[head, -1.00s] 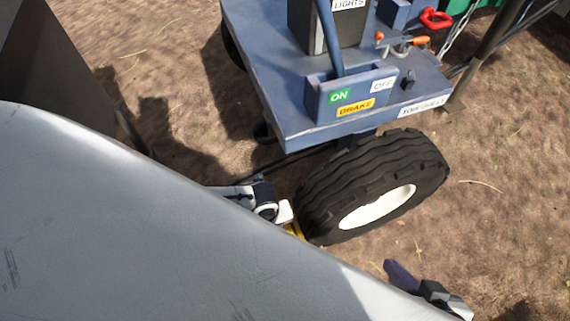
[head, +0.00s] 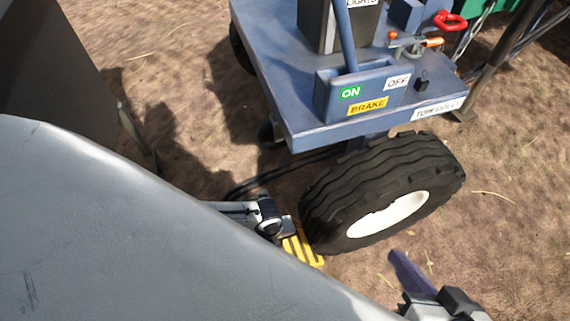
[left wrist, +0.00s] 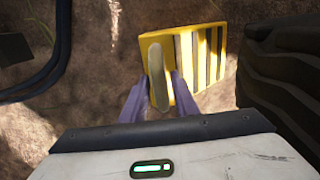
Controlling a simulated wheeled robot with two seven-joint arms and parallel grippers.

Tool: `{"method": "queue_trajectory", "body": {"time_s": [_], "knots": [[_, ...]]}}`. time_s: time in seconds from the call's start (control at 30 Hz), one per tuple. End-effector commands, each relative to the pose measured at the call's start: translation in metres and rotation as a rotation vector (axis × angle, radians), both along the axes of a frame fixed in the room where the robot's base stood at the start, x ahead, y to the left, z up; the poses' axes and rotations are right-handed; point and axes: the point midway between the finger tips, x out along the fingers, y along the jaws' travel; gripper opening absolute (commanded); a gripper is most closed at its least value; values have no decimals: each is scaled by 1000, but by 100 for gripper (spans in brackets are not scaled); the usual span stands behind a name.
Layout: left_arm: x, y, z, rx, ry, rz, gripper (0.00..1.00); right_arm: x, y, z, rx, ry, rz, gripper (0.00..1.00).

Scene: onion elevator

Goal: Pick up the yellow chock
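The yellow chock (head: 302,249) lies on the ground against the left side of the black tyre (head: 385,190). In the left wrist view the chock (left wrist: 205,58) shows dark stripes and a pale, rounded handle (left wrist: 158,75). My left gripper (left wrist: 160,80) has its two purple fingers apart, one on each side of the handle. I cannot tell whether they touch it. In the head view my left gripper (head: 288,228) is at the chock, partly hidden by my arm. My right gripper (head: 408,270) is at the lower right, away from the chock; its finger gap is not clear.
A blue cart (head: 300,120) with an ON/OFF brake box (head: 365,92) stands above the tyre. A dark hose (head: 265,178) runs behind my left gripper; it also shows in the left wrist view (left wrist: 50,65). Dry ground (head: 500,230) at the right is clear.

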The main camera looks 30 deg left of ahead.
Motion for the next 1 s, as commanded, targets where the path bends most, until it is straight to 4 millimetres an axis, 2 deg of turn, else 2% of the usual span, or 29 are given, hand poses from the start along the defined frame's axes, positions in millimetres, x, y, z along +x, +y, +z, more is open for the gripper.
{"method": "queue_trajectory", "body": {"time_s": [0.03,0.13,0.17,1.0], "knots": [[0,0,0,0,0,0,18,0,0,0,0,1,0,0],[0,0,0,0,0,0,1,0,0,0,-1,1,0,0],[0,0,0,0,0,0,0,0,0,0,-1,0,-1,0],[0,0,0,1,1,1,0,0,0,-1,-3,2,0,0]]}}
